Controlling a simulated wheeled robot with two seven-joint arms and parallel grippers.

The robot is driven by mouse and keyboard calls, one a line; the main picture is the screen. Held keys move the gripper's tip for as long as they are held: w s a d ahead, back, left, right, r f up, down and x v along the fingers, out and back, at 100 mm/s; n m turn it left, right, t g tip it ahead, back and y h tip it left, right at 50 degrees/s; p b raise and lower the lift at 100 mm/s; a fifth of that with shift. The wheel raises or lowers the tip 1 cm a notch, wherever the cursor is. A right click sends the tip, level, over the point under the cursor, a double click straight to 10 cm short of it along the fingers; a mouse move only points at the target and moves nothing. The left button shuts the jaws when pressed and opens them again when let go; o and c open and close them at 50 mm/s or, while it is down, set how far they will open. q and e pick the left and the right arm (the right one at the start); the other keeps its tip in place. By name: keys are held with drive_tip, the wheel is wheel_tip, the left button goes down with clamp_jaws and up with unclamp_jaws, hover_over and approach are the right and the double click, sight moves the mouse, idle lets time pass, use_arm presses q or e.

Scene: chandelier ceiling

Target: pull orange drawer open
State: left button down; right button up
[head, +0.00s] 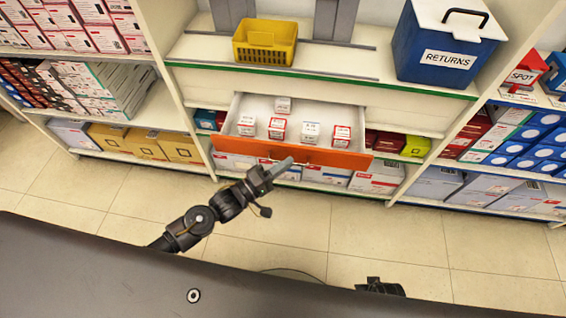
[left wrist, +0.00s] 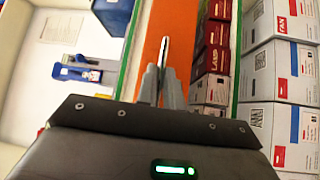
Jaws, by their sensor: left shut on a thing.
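The orange drawer (head: 320,156) stands pulled out of the shelf unit, with several small red-and-white boxes standing inside it. Its orange front also shows in the left wrist view (left wrist: 180,30). My left gripper (head: 284,164) reaches the middle of the drawer front from below. In the left wrist view its fingers (left wrist: 162,74) are shut on the drawer's thin metal handle (left wrist: 164,48). The gripper hides part of the handle. A dark part of mine, perhaps my right gripper (head: 381,287), shows low in the head view, and its jaws cannot be made out.
A yellow basket (head: 265,43) and a blue RETURNS box (head: 446,45) stand on the counter above the drawer. White boxes (head: 375,178) fill the low shelf under it. Stocked shelves flank both sides. The tiled floor (head: 370,240) in front is clear.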

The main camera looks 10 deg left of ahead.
use_arm(q)
drive_tip(key=c, duration=1.5)
unclamp_jaws()
drive_tip(key=v, duration=1.1)
use_arm(e)
drive_tip(key=shift+a+r, duration=0.1)
drive_tip(key=shift+r, duration=0.25)
use_arm(q)
drive_tip(key=shift+d, duration=0.1)
use_arm(e)
drive_tip(key=shift+f, duration=0.1)
